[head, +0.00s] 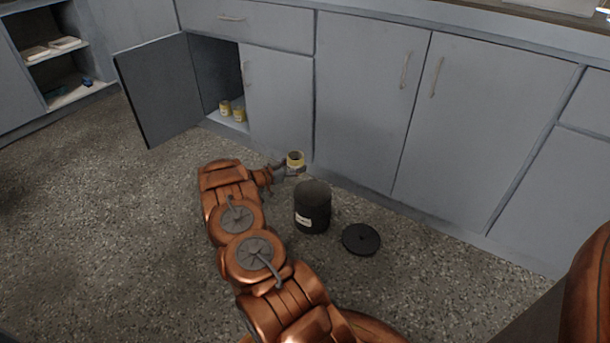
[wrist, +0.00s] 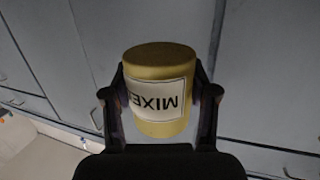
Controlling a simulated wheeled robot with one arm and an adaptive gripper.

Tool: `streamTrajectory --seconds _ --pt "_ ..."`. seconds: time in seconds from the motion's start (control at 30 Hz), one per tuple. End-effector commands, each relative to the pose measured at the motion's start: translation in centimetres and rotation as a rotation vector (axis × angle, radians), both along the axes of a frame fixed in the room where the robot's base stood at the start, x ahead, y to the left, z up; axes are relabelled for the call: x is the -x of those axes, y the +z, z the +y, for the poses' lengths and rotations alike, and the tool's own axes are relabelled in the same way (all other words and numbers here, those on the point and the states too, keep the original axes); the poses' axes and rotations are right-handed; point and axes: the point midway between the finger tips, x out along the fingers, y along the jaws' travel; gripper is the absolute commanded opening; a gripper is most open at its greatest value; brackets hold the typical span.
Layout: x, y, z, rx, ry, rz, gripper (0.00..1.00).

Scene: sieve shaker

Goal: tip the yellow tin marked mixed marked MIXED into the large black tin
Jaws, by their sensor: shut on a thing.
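My gripper (head: 286,171) is shut on the yellow tin (head: 295,158), which I hold in the air just behind and a little left of the large black tin's top. The wrist view shows the yellow tin (wrist: 158,73) between both fingers (wrist: 165,98), its white MIXED label appearing upside down in that picture. In the head view it looks about upright, and its top looks open; its contents cannot be made out. The large black tin (head: 312,210) stands upright on the floor with a small white label. Its inside is too dark to read.
A round black lid (head: 361,239) lies on the floor right of the large black tin. Two more yellow tins (head: 225,107) (head: 239,115) stand in the open cupboard, whose door (head: 160,90) swings out left. Closed grey cupboards (head: 365,95) line the back. The speckled floor around is clear.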

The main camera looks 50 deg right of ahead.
Motion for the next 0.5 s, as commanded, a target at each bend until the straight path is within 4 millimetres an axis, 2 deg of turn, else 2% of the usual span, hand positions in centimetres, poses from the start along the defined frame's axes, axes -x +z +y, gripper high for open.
streamTrajectory --seconds 0.03,0.1,0.2,0.5 --pt "1.2 -0.9 -0.4 0.001 -0.028 0.001 0.21" --pt "2.4 -1.5 -0.7 0.001 -0.06 0.0 0.21" --pt "3.4 -2.0 -0.9 0.002 -0.084 -0.002 0.21" --pt "3.4 -3.3 -1.0 -0.005 -0.093 -0.098 0.21"
